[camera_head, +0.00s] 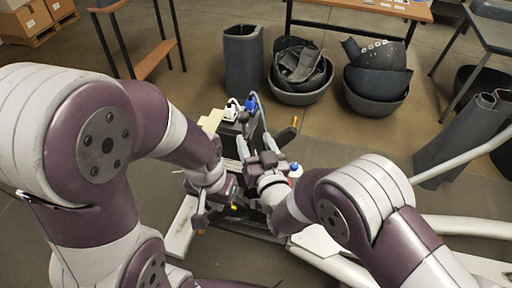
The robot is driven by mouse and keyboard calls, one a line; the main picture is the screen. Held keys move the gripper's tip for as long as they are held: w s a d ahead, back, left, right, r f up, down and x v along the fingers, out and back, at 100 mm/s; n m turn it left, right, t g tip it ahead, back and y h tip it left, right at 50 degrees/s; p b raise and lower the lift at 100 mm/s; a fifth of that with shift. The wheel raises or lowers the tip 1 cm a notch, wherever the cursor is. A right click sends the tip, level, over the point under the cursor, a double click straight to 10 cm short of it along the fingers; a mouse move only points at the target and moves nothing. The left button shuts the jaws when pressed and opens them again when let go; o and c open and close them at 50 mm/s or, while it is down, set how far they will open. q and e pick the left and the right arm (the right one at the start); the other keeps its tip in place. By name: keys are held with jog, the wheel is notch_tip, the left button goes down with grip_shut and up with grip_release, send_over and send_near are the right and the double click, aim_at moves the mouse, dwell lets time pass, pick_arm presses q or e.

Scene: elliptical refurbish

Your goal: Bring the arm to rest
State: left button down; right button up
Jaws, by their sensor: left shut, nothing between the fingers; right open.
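My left arm comes in from the left, and its gripper (200,222) points down near the middle of the view. It is shut with nothing visible in it. My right arm comes in from the lower right, and its gripper (255,145) is just above and right of the left one. Its two pale fingers are apart and point away from me, with nothing seen held between them. The wrists of both arms are close together, and I cannot tell whether they touch.
Beyond the grippers are a small white item (232,110) and a blue one (251,103). A dark cylinder (243,62) and dark bowls (300,72) (376,82) holding dark pieces stand on the floor behind. A wooden table (395,8) is at the back.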

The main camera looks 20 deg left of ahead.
jog(key=shift+w, duration=0.1)
jog(key=s+d+f+n+g+h, duration=0.2)
jog(key=s+d+f+g+h, duration=0.3)
jog(key=f+g, duration=0.45)
jog(key=s+d+r+m+g+h+p, duration=0.1)
jog(key=s+d+r+m, duration=0.1)
jog(key=d, duration=0.7)
jog(key=s+d+r+m+g+h+p, duration=0.1)
jog(key=s+d+r, duration=0.3)
jog(key=d, duration=0.5)
jog(key=s+d+r+m+g+h+p, duration=0.1)
jog(key=s+d+r+m+g+h, duration=0.1)
jog(key=d, duration=0.6)
jog(key=shift+s+d+r+m+h, duration=0.4)
jog(key=shift+s+r, duration=0.4)
jog(key=shift+s, duration=0.4)
